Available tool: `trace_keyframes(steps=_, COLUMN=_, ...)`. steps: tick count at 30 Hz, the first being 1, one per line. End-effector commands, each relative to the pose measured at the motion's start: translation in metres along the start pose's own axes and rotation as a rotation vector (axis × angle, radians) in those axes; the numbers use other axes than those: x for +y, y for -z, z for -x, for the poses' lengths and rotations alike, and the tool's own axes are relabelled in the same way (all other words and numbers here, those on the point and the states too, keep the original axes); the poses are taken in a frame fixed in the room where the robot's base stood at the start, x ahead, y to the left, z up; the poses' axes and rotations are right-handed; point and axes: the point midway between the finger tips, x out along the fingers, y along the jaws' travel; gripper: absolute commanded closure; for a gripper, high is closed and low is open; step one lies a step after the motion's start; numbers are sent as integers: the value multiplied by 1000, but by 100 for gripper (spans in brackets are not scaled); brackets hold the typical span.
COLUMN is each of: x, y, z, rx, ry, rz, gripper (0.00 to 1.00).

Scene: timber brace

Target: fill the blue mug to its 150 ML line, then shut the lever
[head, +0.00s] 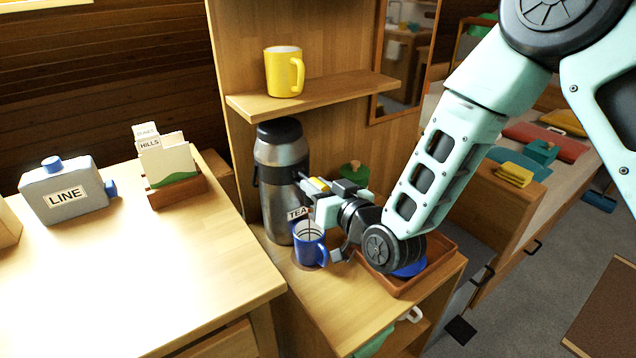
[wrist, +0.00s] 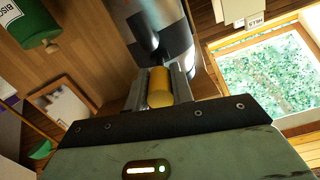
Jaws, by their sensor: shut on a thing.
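The blue mug (head: 309,252) stands upright on the wooden counter, below the front of a steel urn (head: 281,172) with a black lid and a TEA label. A thin dark streak shows between the urn's front and the mug's mouth; it looks like a stream of tea. Marks show on the mug's pale inside, but I cannot read the level against the 150 ML line. My gripper (head: 326,187) is at the urn's front, shut on the yellow lever knob (wrist: 160,86), which sits between the fingers in the wrist view. The urn's steel body (wrist: 166,35) is just beyond it.
A brown tray (head: 445,262) with a blue item lies right of the mug, under my wrist. A green-lidded container (head: 354,173) stands behind my gripper. A yellow mug (head: 284,72) is on the shelf above. A LINE canister (head: 66,192) and a card box (head: 178,188) stand on the left table.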

Motion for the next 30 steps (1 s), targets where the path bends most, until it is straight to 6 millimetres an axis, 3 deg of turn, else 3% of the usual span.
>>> trace_keyframes(steps=12, x=0, y=3, z=0, rx=-33, ry=-7, rz=0, gripper=100)
trace_keyframes(steps=13, x=0, y=3, z=0, rx=-33, ry=-7, rz=0, gripper=68)
trace_keyframes(steps=15, x=-1, y=3, z=0, rx=-33, ry=-7, rz=0, gripper=55)
trace_keyframes(steps=25, x=0, y=3, z=4, rx=-34, ry=-7, rz=0, gripper=55)
trace_keyframes(steps=30, x=-1, y=2, z=25, rx=-36, ry=-6, rz=0, gripper=55)
